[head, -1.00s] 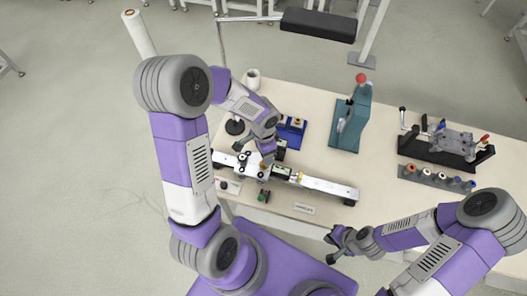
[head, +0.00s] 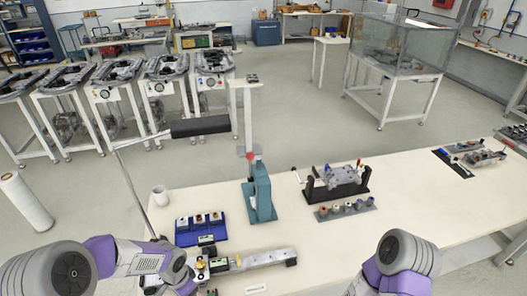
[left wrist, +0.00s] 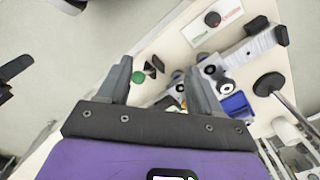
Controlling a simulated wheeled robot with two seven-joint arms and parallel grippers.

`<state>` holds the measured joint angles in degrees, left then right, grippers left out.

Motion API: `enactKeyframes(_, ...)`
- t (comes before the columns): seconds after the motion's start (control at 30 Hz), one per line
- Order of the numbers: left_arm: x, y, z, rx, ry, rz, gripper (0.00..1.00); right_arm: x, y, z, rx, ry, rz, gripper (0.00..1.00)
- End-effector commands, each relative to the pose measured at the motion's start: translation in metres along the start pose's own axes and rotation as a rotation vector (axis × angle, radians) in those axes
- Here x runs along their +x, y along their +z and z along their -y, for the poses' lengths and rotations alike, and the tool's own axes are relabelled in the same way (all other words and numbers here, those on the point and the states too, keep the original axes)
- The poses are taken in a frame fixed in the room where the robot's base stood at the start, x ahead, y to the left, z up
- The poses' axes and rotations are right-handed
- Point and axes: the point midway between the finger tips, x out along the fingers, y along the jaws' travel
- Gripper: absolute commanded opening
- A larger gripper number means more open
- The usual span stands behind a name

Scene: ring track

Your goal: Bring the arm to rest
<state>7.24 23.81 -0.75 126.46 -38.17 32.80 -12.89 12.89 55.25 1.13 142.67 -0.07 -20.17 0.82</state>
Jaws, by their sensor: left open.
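In the head view my left arm comes in at the lower left, and the gripper (head: 187,278) is small and partly cut off beside the left end of the rail track (head: 255,261). In the left wrist view, part of the track with round black-and-white rollers (left wrist: 226,87) lies beyond the right finger. My right arm shows at the lower right of the head view, but its gripper is below the picture edge.
The table (head: 334,240) carries a blue tray with small cups (head: 202,229), a teal press (head: 262,195), a black clamp fixture (head: 336,180), and a row of coloured cups (head: 345,209). A thin post with a dark bar (head: 200,126) rises at its left.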

Motion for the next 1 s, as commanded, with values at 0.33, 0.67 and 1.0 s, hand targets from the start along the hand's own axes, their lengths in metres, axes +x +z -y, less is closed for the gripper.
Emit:
enactKeyframes(0.33,0.09,-0.017,-0.068,-0.21,0.2,-0.092,0.65,0.027,-0.002,-0.01,0.0,0.0,-0.001,0.0)
enactKeyframes(0.67,0.203,-0.012,-0.151,-0.672,0.365,-0.13,0.65,0.067,-0.002,-0.025,0.0,0.0,0.001,0.0)
enactKeyframes(1.0,0.238,0.002,-0.172,-0.891,0.352,-0.12,0.65,0.077,-0.003,-0.029,0.0,0.0,0.001,0.0)
